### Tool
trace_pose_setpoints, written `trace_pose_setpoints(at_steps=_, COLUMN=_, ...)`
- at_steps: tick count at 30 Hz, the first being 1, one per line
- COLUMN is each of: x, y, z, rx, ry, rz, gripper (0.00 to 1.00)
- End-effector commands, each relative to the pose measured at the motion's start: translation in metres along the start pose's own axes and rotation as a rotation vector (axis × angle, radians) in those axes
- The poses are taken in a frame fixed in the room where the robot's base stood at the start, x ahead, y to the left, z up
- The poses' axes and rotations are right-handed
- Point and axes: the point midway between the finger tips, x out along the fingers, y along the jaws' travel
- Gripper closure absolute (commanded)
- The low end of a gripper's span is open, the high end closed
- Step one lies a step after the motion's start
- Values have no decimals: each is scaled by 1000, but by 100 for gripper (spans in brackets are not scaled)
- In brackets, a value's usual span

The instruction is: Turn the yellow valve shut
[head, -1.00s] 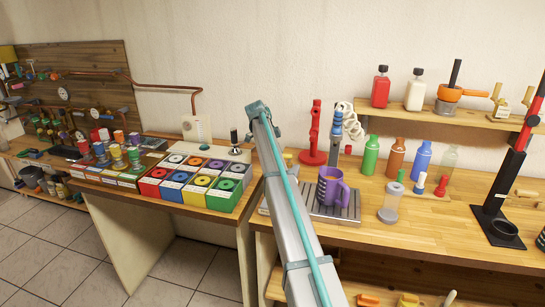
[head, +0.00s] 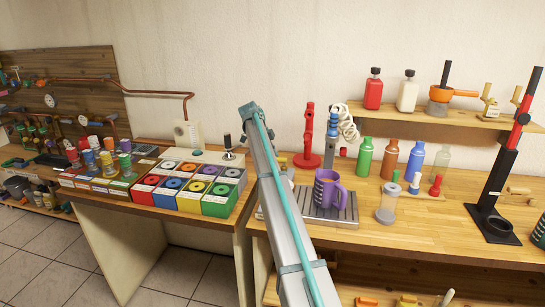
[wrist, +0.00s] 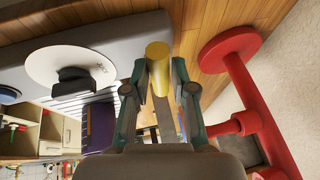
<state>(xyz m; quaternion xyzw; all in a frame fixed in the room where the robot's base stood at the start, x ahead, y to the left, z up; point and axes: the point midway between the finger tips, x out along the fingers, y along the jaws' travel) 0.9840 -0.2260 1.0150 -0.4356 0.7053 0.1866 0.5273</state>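In the wrist view a yellow cylindrical part (wrist: 158,62) with a narrower stem lies between the two fingers of my gripper (wrist: 159,72). One finger is close on each side, but I cannot tell whether they touch it. Whether this part is the yellow valve's handle is not clear from these frames. In the head view my raised arm hides the gripper and whatever it is at. The pipe board (head: 85,70) at the far left carries several small coloured fittings, too small there to pick out a yellow valve.
A red stand (wrist: 240,85) is close to the right of my gripper in the wrist view; it also shows in the head view (head: 308,135). A purple mug (head: 326,190) stands on a ribbed tray (head: 343,213). Bottles and a shelf (head: 415,117) are further right.

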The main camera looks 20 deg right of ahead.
Motion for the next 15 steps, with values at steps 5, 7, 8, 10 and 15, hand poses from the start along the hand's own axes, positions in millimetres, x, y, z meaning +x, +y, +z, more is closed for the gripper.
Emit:
trace_pose_setpoints(at_steps=5, x=0, y=0, z=0, rx=-1, ry=0, rz=0, gripper=53)
trace_pose_setpoints(at_steps=7, x=0, y=0, z=0, rx=-1, ry=0, rz=0, gripper=53)
trace_pose_setpoints(at_steps=8, x=0, y=0, z=0, rx=-1, ry=0, rz=0, gripper=53)
trace_pose_setpoints(at_steps=10, x=0, y=0, z=0, rx=-2, ry=0, rz=0, gripper=53)
trace_pose_setpoints(at_steps=15, x=-5, y=0, z=0, rx=-2, ry=0, rz=0, gripper=53)
